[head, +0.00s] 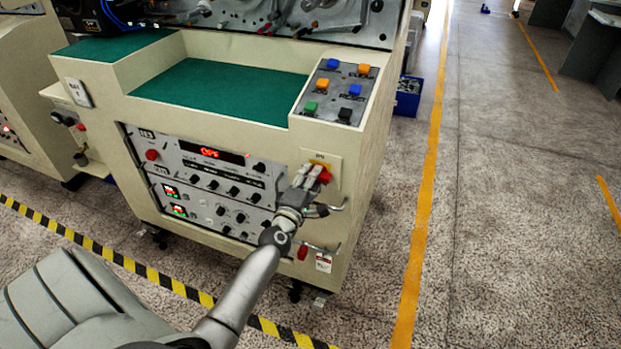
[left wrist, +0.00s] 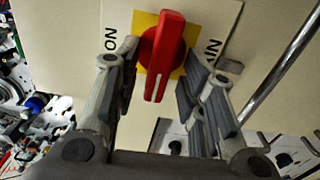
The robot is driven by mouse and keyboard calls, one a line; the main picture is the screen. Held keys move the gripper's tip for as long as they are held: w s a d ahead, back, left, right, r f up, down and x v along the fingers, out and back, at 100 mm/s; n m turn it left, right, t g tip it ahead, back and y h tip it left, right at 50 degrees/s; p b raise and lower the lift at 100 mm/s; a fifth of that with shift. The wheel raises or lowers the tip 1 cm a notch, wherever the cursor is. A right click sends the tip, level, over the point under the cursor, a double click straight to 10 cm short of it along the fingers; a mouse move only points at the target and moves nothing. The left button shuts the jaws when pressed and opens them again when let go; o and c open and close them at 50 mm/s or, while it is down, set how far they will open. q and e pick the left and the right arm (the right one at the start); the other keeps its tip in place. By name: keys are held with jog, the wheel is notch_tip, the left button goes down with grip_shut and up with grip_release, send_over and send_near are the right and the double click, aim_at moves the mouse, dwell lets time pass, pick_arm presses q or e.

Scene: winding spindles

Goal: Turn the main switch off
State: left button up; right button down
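The main switch is a red rotary knob (left wrist: 163,55) on a yellow plate (left wrist: 144,24), set in a pale label plate on the machine's front. In the head view the red knob (head: 324,175) shows at the right of the front panel, partly covered by my left gripper (head: 307,179). In the left wrist view the knob's handle stands nearly upright in the picture, tilted slightly. My left gripper (left wrist: 162,76) is open, with one finger on each side of the knob and visible gaps. "ON" is printed left of the knob; lettering at right is partly hidden. My right gripper is not seen.
A metal handle (left wrist: 285,75) sticks out close to the right finger in the left wrist view. A control panel with a red display (head: 209,152) lies left of the switch. A button panel (head: 337,91) is above.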

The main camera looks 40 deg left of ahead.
pick_arm(q)
jog(key=v, duration=1.2)
jog(key=shift+r, duration=0.1)
dwell(0.4)
jog(key=s+d+f+m+g+h, duration=0.1)
jog(key=s+d+f+m+g, duration=0.25)
jog(key=f, duration=0.75)
jog(key=s+d+f+m+g+h, duration=0.2)
jog(key=s+d+f+m, duration=0.25)
jog(key=f, duration=0.55)
jog(key=s+d+f+m+g+h, duration=0.1)
jog(key=s+d+f+m+g, duration=0.25)
jog(key=f, duration=0.75)
jog(key=s+f+m+g, duration=0.3)
jog(key=s+f+m, duration=0.3)
jog(key=s, duration=0.8)
jog(key=s+d+f+m+g+p, duration=0.1)
jog(key=s+f+m+g, duration=0.3)
jog(key=s+f, duration=0.5)
jog(key=s+m, duration=0.2)
jog(key=s, duration=0.4)
jog(key=shift+f+g, duration=0.3)
